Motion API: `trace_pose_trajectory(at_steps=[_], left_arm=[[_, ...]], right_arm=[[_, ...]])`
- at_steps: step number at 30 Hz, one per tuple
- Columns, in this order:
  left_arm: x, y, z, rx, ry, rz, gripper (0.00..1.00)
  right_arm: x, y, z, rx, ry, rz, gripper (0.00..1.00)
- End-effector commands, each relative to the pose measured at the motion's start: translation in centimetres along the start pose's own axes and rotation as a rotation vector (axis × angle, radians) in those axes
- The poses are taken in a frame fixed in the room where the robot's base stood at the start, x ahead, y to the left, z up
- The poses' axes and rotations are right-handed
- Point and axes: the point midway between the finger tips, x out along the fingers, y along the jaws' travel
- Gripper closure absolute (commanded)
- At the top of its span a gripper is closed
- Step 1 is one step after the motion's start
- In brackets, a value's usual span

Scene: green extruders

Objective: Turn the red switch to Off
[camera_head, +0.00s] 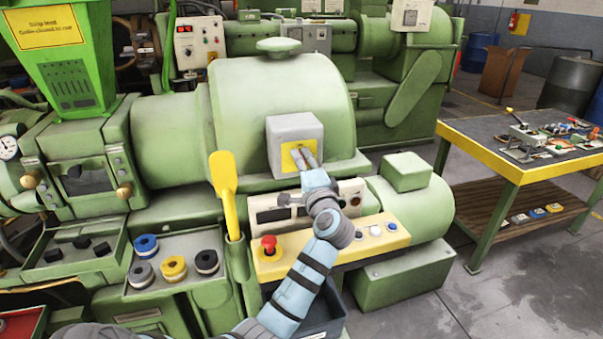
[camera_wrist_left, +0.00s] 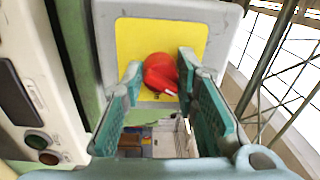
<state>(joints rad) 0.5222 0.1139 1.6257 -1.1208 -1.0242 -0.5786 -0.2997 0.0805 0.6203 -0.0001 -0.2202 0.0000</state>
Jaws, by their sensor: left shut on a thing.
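The red switch (camera_wrist_left: 159,74) is a round red knob with a raised grip on a yellow plate (camera_wrist_left: 133,38). The plate is on the front of a grey box (camera_head: 294,128) fixed to the green machine's large housing. In the head view my left gripper (camera_head: 304,156) reaches up to the yellow plate and hides the knob. In the left wrist view its teal-padded fingers (camera_wrist_left: 160,68) are on both sides of the knob's grip, shut on it. The grip looks tilted. No Off label can be read. My right gripper is not in view.
Below is a yellow-edged control panel with a red mushroom button (camera_head: 268,244) and several small buttons. A yellow lever (camera_head: 225,180) stands upright to the left. A cream panel (camera_head: 352,192) is close beside my wrist. A table (camera_head: 480,150) with parts stands at the right.

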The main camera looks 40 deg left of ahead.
Motion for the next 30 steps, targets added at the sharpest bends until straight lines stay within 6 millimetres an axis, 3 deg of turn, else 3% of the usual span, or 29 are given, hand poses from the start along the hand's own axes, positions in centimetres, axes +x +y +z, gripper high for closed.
trace_pose_trajectory(at_steps=[1, 12, 30], left_arm=[[0.0, 0.5, -0.1, -0.044, 0.001, -0.002, 1.0], [0.0, 0.2, -0.1, -0.353, -0.014, -0.015, 1.0], [0.1, -0.5, -0.1, -0.53, -0.021, -0.026, 1.0]], right_arm=[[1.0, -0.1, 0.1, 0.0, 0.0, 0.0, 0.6], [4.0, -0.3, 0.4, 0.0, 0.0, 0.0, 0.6], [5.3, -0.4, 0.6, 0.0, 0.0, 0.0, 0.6]])
